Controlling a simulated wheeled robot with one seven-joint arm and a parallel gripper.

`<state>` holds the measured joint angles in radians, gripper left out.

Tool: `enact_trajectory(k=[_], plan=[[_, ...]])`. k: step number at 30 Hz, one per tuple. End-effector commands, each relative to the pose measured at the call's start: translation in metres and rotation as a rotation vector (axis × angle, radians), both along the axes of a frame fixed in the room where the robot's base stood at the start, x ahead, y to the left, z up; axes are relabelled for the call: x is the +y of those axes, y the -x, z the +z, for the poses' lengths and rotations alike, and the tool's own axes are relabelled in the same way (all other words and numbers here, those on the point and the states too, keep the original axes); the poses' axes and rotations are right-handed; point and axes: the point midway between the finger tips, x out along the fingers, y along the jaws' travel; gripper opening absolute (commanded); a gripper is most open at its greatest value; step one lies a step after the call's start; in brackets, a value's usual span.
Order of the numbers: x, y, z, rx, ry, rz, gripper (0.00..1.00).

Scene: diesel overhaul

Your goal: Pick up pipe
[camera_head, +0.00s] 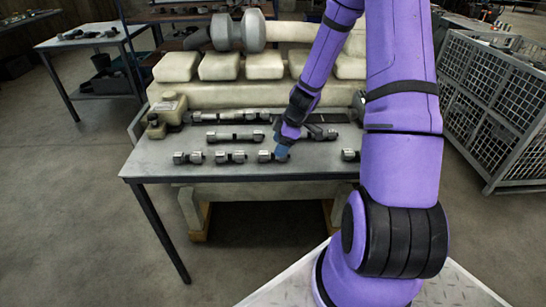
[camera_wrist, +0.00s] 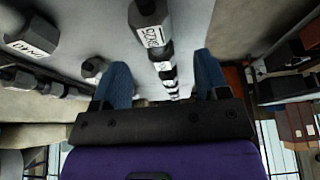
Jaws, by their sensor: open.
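Several dark metal pipe pieces with white labels lie on the grey table (camera_head: 150,165). Front-row short pieces include a far-left one (camera_head: 187,157), one right of it (camera_head: 230,156), and one at my gripper (camera_head: 265,156). A longer pipe (camera_head: 235,137) lies behind them. My gripper (camera_head: 282,151), with blue fingers, is low over the front row, partly covering the piece there. In the wrist view my gripper (camera_wrist: 161,76) has its fingers spread, with a line of dark labelled pieces (camera_wrist: 150,22) showing between and beyond them. I cannot tell whether the fingers touch any piece.
A pale engine block (camera_head: 240,88) stands behind the table, with a grey cylindrical part (camera_head: 238,32) on top. A wire-mesh crate (camera_head: 500,105) is at the right. Floor at the left is clear.

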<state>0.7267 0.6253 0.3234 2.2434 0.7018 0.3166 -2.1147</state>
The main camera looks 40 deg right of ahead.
Motion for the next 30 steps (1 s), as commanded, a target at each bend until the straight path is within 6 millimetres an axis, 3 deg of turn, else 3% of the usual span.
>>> enact_trajectory(k=[9, 19, 27, 30], plan=[[0.013, -0.012, -0.036, 0.002, -0.001, 0.000, 0.68], [0.015, -0.013, -0.041, 0.001, -0.001, 0.000, 0.68], [0.015, -0.013, -0.040, 0.001, -0.001, 0.000, 0.07], [0.015, -0.013, -0.040, 0.001, -0.001, 0.000, 0.07]])
